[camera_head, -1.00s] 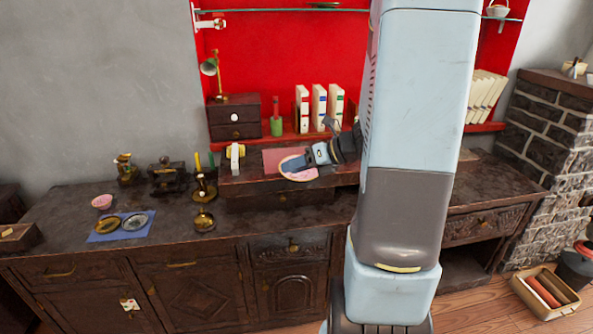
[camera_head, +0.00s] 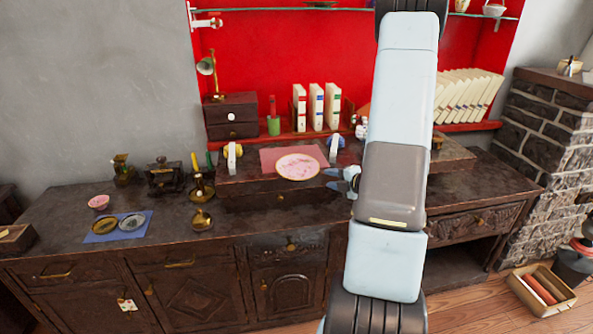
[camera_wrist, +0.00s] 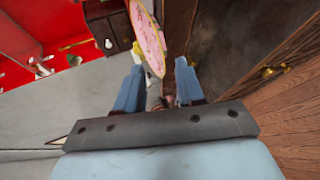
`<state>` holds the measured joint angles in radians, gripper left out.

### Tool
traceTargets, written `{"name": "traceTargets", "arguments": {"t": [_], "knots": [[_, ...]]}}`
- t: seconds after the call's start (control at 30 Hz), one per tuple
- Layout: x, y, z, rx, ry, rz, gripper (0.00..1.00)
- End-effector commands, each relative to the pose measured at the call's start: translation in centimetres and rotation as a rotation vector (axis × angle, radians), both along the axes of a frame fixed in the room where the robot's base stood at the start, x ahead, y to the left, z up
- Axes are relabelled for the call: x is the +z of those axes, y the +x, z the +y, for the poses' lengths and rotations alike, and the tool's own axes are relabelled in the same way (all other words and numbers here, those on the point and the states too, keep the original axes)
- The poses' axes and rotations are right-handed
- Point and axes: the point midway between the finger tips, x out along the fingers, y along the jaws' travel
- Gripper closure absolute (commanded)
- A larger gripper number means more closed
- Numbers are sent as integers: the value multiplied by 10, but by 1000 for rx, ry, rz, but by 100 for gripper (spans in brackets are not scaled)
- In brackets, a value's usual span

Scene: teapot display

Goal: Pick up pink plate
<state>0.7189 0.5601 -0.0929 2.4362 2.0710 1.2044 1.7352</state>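The pink plate (camera_head: 297,166), round with a pale rim, is at the front of the raised desk section, overlapping the red mat (camera_head: 272,155) in the head view. My gripper (camera_head: 332,179) is just right of the plate, its fingers pointing left toward the rim. In the wrist view the plate (camera_wrist: 147,38) appears nearly edge-on, its near rim between or just beyond the spread blue fingertips of my gripper (camera_wrist: 160,66). The fingers look open, with a gap on either side of the rim. Whether either finger touches the plate I cannot tell.
A white upright object (camera_head: 231,158) stands left of the mat. White binders (camera_head: 316,108) and a small drawer box (camera_head: 232,117) stand behind. A brass candlestick (camera_head: 201,184) is on the lower left. The long dark cabinet top (camera_head: 60,215) has free room at left.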

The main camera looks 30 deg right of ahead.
Motion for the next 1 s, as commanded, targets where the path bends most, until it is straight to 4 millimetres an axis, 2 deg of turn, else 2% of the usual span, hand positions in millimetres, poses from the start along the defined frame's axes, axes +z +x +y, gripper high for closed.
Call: {"name": "traceTargets", "arguments": {"t": [0.2,0.57,0.83,1.0], "knots": [[-12,31,8,3,-1,1,62],[-18,49,14,4,-2,1,62],[-30,80,25,4,-3,0,62],[-33,88,26,1,-2,1,62]]}}
